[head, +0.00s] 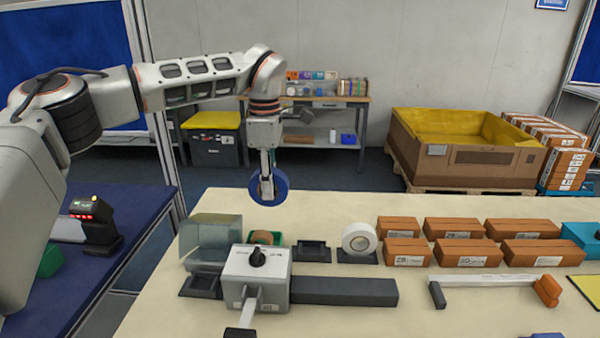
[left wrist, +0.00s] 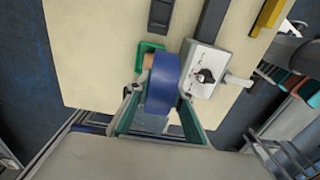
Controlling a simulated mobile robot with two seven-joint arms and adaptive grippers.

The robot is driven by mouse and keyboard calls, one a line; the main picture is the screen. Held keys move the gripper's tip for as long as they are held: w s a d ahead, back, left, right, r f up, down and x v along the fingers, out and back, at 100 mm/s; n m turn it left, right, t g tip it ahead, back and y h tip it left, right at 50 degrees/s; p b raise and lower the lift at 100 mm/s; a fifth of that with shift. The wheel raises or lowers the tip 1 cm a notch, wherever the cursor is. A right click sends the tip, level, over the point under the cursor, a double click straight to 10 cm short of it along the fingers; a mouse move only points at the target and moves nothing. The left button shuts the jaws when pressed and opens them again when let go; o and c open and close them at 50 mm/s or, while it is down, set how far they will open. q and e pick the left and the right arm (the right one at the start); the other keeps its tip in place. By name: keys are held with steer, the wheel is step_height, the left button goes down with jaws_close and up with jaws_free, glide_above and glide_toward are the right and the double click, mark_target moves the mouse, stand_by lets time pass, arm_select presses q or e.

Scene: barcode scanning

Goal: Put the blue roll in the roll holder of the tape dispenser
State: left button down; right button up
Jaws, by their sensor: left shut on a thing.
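A blue roll (head: 281,188) is held upright in the air by my left gripper (head: 267,186), above the far edge of the table. The roll also shows in the left wrist view (left wrist: 161,84), between the two fingers of my left gripper (left wrist: 160,112). A grey machine with a black knob (head: 256,277) stands on the table below, with a pale strip at its front. Just behind it is a small green holder (head: 277,239) with a brown round part; the left wrist view also shows the green holder (left wrist: 141,52), partly covered by the roll. I cannot tell which is the dispenser's roll holder.
A clear cover (head: 210,240) stands left of the green holder. A white roll (head: 360,238) and an empty dark tray (head: 300,251) stand to its right. Several orange boxes (head: 455,228) line the right side. A dark bar (head: 345,291) extends from the machine.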

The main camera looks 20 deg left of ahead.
arm_select(q)
steer(key=s+a+f, duration=0.3)
steer(key=s+a, duration=0.3)
steer(key=s, duration=0.2)
steer(key=s+a+f, duration=0.3)
steer(key=s+a, duration=0.3)
steer(key=s, duration=0.1)
steer(key=shift+s+d+f, duration=0.1)
steer(key=shift+f, duration=2.4)
steer(key=shift+s+d+f, duration=0.1)
steer(key=shift+f, duration=2.4)
steer(key=c, duration=1.7)
jaws_free()
step_height(320, 180, up, 12)
